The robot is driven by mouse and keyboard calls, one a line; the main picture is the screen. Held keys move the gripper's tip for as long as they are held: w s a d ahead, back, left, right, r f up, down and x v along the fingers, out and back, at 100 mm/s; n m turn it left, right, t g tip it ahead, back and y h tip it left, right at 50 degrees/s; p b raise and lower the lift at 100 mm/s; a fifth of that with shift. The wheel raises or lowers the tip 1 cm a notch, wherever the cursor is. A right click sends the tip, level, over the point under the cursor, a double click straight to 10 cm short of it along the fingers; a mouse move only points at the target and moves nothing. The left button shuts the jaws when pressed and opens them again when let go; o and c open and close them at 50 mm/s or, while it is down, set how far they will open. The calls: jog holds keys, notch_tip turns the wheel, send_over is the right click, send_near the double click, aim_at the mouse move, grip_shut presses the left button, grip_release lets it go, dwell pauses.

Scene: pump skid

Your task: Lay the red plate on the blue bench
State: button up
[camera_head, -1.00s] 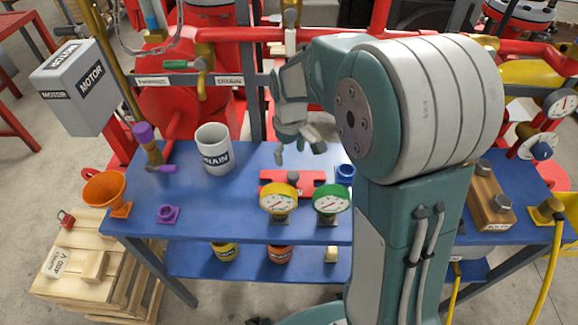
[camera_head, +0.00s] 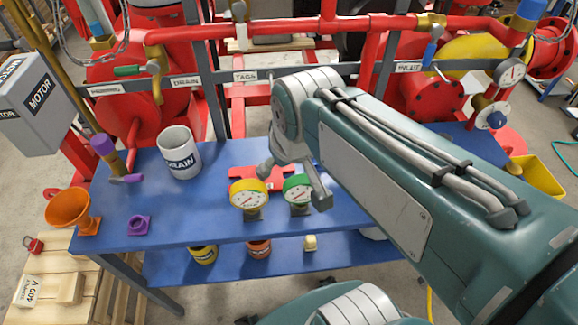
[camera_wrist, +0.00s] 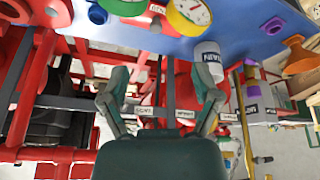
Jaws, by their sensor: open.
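The blue bench (camera_head: 200,223) runs across the middle of the head view. A flat red piece, which looks like the red plate (camera_head: 243,173), lies on it behind the yellow and green gauges. Part of it is hidden by the gauges and my gripper. My gripper (camera_head: 293,184) is over the bench near the green gauge, with its fingers apart and nothing seen between them. In the wrist view the open fingers (camera_wrist: 162,80) show with a gap between them. The bench (camera_wrist: 235,25) and a red piece (camera_wrist: 150,21) show at the top there.
The yellow gauge (camera_head: 248,195) and green gauge (camera_head: 297,191) stand at the bench's front. A white DRAIN mug (camera_head: 179,155), an orange funnel (camera_head: 70,209) and a purple nut-like part (camera_head: 139,224) are to the left. Red pipes (camera_head: 300,29) run behind. Bench top between mug and gauges is clear.

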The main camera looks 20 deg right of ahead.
jog(key=shift+m+t, duration=0.6)
jog(key=s, duration=0.4)
jog(key=shift+s, duration=0.1)
dwell(0.6)
